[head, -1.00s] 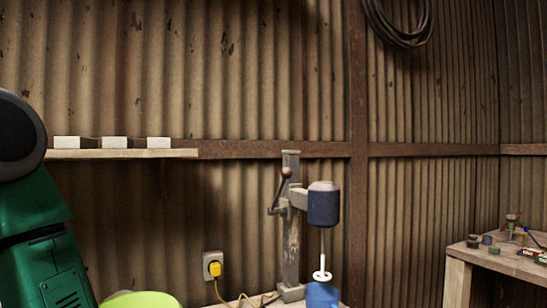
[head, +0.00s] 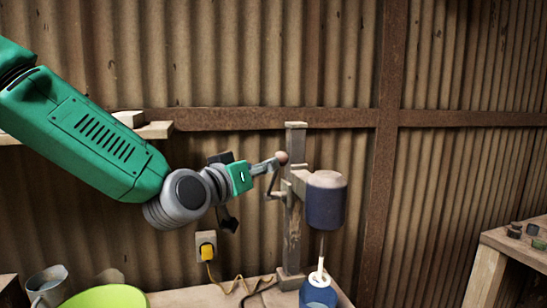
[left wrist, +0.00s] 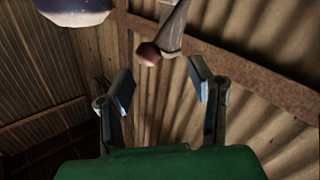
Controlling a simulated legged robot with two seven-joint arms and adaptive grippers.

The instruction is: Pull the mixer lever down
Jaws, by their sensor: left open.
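The mixer stands against the corrugated wall, with a dark blue motor (head: 326,203) on a wooden post (head: 292,230). Its lever has a reddish-brown round knob (head: 281,157) and sits at the post's left side, with the knob up. In the left wrist view the knob (left wrist: 148,53) shows just beyond and between my spread fingers, and the motor (left wrist: 75,8) is at the top left. My left gripper (head: 265,167) is open, close to the knob on its left; I cannot tell whether it touches. It also shows in the left wrist view (left wrist: 161,85). My right gripper is out of view.
A lime-green bowl (head: 105,297) and a grey metal cup (head: 46,284) are at bottom left. A yellow plug (head: 207,250) sits in the wall socket. A side table (head: 510,248) is at right.

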